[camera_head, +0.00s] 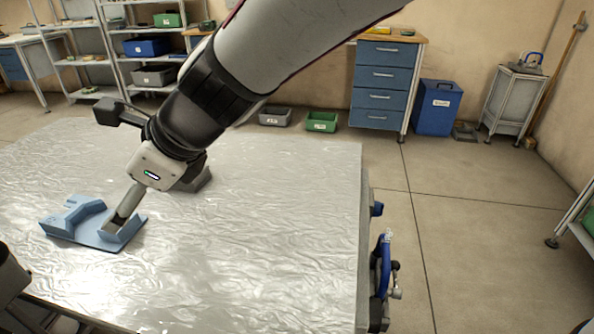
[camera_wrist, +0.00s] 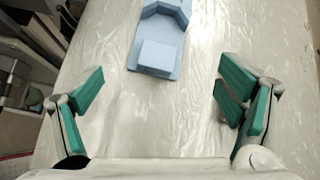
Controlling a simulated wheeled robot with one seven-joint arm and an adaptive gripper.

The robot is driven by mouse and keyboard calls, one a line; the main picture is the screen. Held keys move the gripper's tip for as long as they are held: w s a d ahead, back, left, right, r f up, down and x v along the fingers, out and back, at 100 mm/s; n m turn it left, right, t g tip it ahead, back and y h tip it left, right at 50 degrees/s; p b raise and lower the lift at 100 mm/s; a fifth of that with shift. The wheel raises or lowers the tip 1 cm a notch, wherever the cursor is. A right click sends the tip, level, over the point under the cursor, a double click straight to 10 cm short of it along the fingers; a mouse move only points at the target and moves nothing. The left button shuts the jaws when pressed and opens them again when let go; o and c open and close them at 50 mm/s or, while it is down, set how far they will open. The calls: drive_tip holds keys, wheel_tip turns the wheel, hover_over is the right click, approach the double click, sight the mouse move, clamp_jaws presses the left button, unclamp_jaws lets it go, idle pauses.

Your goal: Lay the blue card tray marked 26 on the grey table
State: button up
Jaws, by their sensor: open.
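A light blue card tray (camera_head: 78,229) lies flat on the grey table (camera_head: 260,225), near the table's left front part. It has a raised step at each end; I cannot read its number. The tray also shows in the wrist view (camera_wrist: 157,42), ahead of and roughly between my fingers. My gripper (camera_wrist: 161,76) is open, with its green-padded fingers spread wide and nothing between them. In the head view my gripper (camera_head: 122,218) is low at the tray's right end and overlaps it; I cannot tell there whether it touches.
The table top looks crinkled and shiny, and is bare to the right of the tray. A blue clamp-like tool (camera_head: 384,262) hangs at the table's right edge. Grey (camera_head: 275,117) and green (camera_head: 321,122) bins stand on the floor behind. Shelves (camera_head: 90,50) stand at the back left.

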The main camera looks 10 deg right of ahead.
drive_tip(key=s+d+n+h, duration=0.1)
drive_tip(key=s+d+n, duration=0.2)
drive_tip(key=d, duration=0.3)
drive_tip(key=s+d+f+n+h, duration=0.1)
drive_tip(key=s+d+n+h, duration=0.1)
drive_tip(key=s+d+n, duration=0.2)
drive_tip(key=s+d+n+g+h, duration=0.1)
drive_tip(key=s+d+n, duration=0.3)
drive_tip(key=d, duration=0.6)
drive_tip(key=shift+s+d+f+n+h, duration=0.1)
drive_tip(key=shift+f+n+h, duration=0.25)
drive_tip(key=shift+n+h, duration=0.25)
drive_tip(key=s+d+f+n+g+h, duration=0.2)
drive_tip(key=s+d+n, duration=0.5)
drive_tip(key=s+d, duration=0.5)
drive_tip(key=d+h, duration=0.1)
drive_tip(key=d, duration=0.2)
drive_tip(key=shift+s, duration=0.3)
wheel_tip(320, 180, up, 25)
drive_tip(key=t+p, duration=0.3)
drive_tip(key=p, duration=2)
drive_tip(key=shift+t, duration=0.3)
drive_tip(key=shift+w, duration=0.1)
